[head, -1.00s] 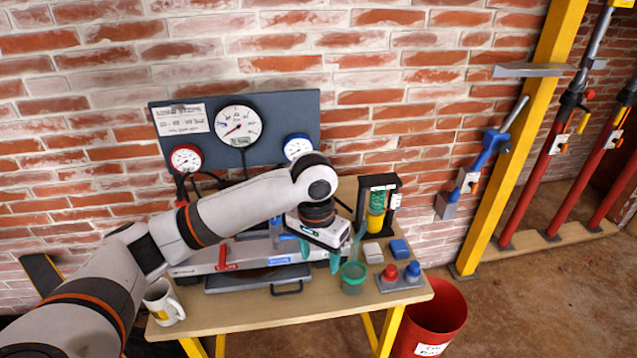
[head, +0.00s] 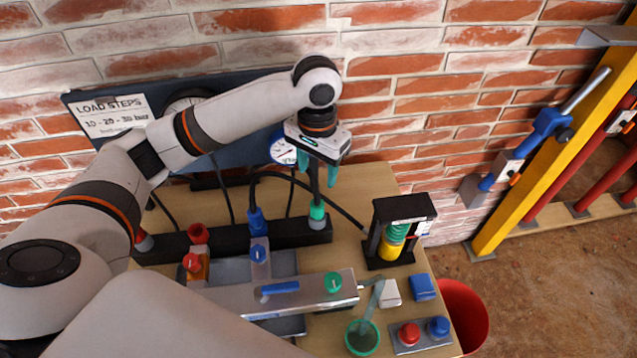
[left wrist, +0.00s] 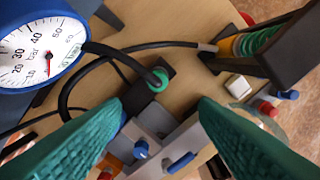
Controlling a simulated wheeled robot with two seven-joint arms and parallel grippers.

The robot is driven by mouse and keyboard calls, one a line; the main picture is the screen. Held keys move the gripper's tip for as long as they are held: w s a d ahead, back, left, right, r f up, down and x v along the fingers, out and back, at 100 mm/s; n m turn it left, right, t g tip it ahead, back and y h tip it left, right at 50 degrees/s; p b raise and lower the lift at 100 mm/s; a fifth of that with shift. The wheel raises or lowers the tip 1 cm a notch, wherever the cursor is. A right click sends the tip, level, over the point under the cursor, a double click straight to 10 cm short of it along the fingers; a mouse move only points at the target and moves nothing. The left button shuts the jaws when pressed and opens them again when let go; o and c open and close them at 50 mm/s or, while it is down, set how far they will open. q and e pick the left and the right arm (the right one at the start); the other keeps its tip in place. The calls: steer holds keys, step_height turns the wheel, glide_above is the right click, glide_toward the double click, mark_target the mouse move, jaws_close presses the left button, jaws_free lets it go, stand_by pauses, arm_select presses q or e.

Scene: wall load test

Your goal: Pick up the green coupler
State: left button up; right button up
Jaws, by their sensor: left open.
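The green coupler (head: 317,212) stands upright at the right end of the black rail (head: 290,234), with a dark stem or hose rising from it. In the left wrist view, the coupler (left wrist: 158,82) appears as a green ring between and beyond my fingers. My left gripper (head: 318,182) has teal fingers pointing down over the coupler, close above it. It is open, its fingers (left wrist: 160,112) wide apart in the left wrist view, with nothing held. Whether a finger touches the dark stem is hard to tell. My right gripper is not in view.
A blue coupler (head: 257,222) and a red one (head: 198,234) sit further left on the rail. Black hoses loop behind. A gauge (left wrist: 38,45) is close at left in the wrist view. A dark stand (head: 402,212) is to the right, a grey manifold (head: 315,292) in front.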

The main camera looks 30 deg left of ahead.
mark_target(317, 199)
arm_select(q)
step_height(317, 199, down, 6)
steer(key=shift+f+p, duration=0.15)
steer(key=shift+p, duration=0.2)
steer(key=shift+w+a+f, duration=0.1)
steer(key=shift+f, duration=0.55)
step_height(317, 199, down, 4)
steer(key=shift+r+p, duration=0.25)
steer(key=shift+p, duration=0.25)
steer(key=shift+w+f, duration=0.1)
steer(key=shift+f, duration=0.3)
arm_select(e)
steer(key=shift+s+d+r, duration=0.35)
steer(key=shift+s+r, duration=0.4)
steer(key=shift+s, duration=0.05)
arm_select(q)
steer(key=shift+c, duration=0.2)
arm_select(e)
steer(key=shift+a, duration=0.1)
arm_select(q)
steer(key=c, duration=1)
step_height(317, 199, up, 10)
steer(key=shift+r+b, duration=0.1)
steer(key=shift+b, duration=0.35)
steer(key=shift+c, duration=0.2)
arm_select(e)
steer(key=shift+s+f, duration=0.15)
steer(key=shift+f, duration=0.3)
